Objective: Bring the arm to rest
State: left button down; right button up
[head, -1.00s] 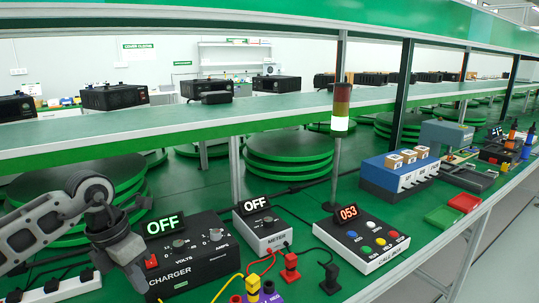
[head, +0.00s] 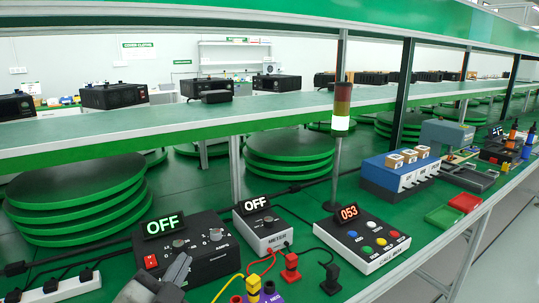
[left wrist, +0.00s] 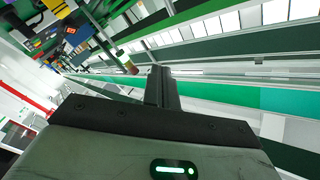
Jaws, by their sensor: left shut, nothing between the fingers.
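My left gripper shows as grey and dark parts at the bottom edge of the head view (head: 172,272), in front of the charger (head: 205,262). Most of the arm is below the frame. In the left wrist view the two dark fingers (left wrist: 161,82) are together, with nothing between them. The charger is a black box with a green OFF display, two knobs and a red switch; my gripper hides part of its front. My right gripper is in neither view.
Beside the charger stand a meter (head: 264,233) reading OFF and a call box (head: 362,240) reading 053. Coloured plugs and cables (head: 290,268) lie in front. A power strip (head: 55,290) is at the lower left. Green turntable discs (head: 75,205) stack under the shelf (head: 130,142).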

pick_arm(q)
jog(key=s+a+f+n+g+y, duration=0.2)
jog(key=s+a+f+n+g, duration=0.15)
jog(key=s+f, duration=0.2)
jog(key=s+a+f+n+g+y, duration=0.2)
jog(key=s+f+n+g, duration=0.15)
jog(key=f, duration=0.35)
jog(key=s+f+n+g+h, duration=0.1)
jog(key=s+f+g, duration=0.25)
jog(key=s, duration=0.35)
jog(key=s+f+g+h, duration=0.1)
jog(key=s+f+g, duration=0.25)
jog(key=s, duration=0.35)
jog(key=w+d+f+t+h, duration=0.2)
jog(key=w+d+f+t, duration=0.3)
jog(key=w+d+t, duration=0.1)
jog(key=shift+d+f+m+h, duration=0.2)
jog(key=shift+f+m+h, duration=0.1)
jog(key=shift+f, duration=0.1)
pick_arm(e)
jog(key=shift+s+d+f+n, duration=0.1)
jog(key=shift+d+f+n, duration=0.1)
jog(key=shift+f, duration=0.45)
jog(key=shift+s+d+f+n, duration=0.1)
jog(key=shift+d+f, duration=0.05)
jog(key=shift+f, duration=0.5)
